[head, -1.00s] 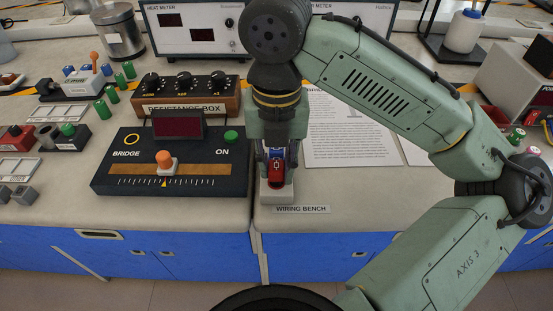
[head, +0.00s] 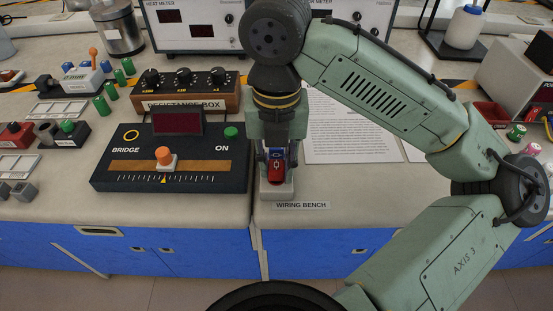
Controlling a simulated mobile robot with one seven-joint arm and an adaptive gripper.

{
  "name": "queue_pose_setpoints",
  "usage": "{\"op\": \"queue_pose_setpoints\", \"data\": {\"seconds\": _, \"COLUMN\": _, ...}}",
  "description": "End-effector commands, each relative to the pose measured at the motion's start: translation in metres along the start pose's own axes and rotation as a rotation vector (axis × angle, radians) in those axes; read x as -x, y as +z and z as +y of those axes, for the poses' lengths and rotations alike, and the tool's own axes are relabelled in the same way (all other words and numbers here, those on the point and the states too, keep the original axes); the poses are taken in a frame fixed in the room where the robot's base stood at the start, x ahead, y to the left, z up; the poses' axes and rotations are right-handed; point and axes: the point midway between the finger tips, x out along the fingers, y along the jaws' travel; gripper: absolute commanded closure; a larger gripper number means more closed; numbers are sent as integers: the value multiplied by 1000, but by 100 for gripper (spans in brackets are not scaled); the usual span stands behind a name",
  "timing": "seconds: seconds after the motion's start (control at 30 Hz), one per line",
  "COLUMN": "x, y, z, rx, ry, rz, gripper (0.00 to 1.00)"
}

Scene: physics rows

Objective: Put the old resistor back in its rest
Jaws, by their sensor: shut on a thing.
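My gripper (head: 276,158) points down over the wiring bench, just right of the bridge box. It is shut on a small red block with a blue top (head: 276,171), which looks like the resistor. A pale grey block (head: 277,191), which may be its rest, stands directly under and in front of the red piece. The fingers and wrist hide the back of both, and I cannot tell whether the red piece touches the grey block.
The black bridge box (head: 120,172) with an orange knob (head: 164,156) stands close on the left. The resistance box (head: 185,97) is behind it. A printed sheet (head: 348,130) lies on the right. Bare bench (head: 375,193) is free at front right.

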Motion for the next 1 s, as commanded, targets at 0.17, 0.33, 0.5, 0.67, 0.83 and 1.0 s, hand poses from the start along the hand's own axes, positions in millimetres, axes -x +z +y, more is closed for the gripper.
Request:
{"op": "queue_pose_setpoints", "data": {"seconds": 0.17, "x": -4, "y": 0, "z": 0, "rx": 0, "ry": 1, "rz": 1, "gripper": 100}}
{"op": "queue_pose_setpoints", "data": {"seconds": 0.33, "x": -6, "y": 0, "z": 0, "rx": 0, "ry": 1, "rz": 1, "gripper": 100}}
{"op": "queue_pose_setpoints", "data": {"seconds": 0.5, "x": -6, "y": 0, "z": 0, "rx": 0, "ry": 0, "rz": 0, "gripper": 74}}
{"op": "queue_pose_setpoints", "data": {"seconds": 0.67, "x": -6, "y": 0, "z": 0, "rx": 0, "ry": 0, "rz": 0, "gripper": 63}}
{"op": "queue_pose_setpoints", "data": {"seconds": 0.83, "x": -6, "y": 0, "z": 0, "rx": 0, "ry": 0, "rz": 0, "gripper": 54}}
{"op": "queue_pose_setpoints", "data": {"seconds": 1.0, "x": -6, "y": 0, "z": 0, "rx": 0, "ry": 0, "rz": 0, "gripper": 54}}
